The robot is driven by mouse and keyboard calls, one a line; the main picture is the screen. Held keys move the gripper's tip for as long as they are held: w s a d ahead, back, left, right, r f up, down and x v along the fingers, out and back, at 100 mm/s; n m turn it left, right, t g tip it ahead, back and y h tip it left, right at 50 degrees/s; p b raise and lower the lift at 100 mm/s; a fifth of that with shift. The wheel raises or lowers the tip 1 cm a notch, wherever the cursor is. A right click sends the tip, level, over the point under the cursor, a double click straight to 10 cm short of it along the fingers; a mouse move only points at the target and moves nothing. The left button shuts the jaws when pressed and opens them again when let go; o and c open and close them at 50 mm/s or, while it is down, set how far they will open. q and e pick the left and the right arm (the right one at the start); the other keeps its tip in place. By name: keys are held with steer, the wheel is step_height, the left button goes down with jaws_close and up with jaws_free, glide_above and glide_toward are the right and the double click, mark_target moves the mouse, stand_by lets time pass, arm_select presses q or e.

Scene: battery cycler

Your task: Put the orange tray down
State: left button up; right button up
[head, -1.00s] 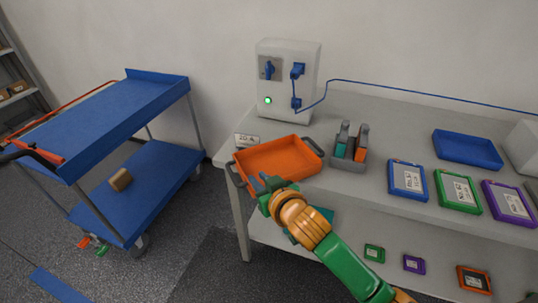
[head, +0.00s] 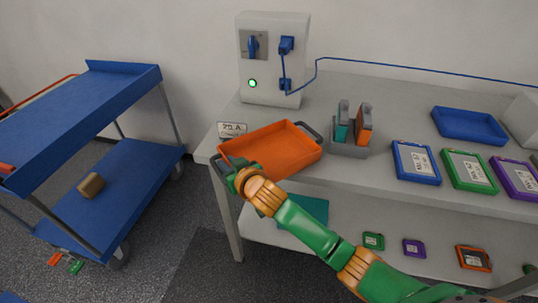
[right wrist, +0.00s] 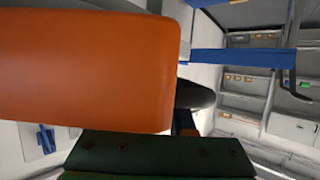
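The orange tray (head: 272,147) is at the left end of the grey bench, near its front edge, and looks level. It has a dark handle at each end; the right one shows clearly. My right gripper (head: 234,176) is at the tray's front left corner, by the left handle, which it partly covers. In the right wrist view the tray's orange side (right wrist: 85,65) fills the upper left, very close, with a dark part beside it. I cannot tell whether the fingers are closed on the handle. My left gripper is out of view.
A white cycler box (head: 272,60) with a blue cable stands behind the tray. A battery rack (head: 349,150) is just to its right, and a label card (head: 231,129) at its back left. Blue, green and purple cases lie farther right. A blue cart (head: 80,110) stands left.

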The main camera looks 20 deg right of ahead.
jaws_close()
steer(key=shift+r, duration=0.1)
stand_by(1.3)
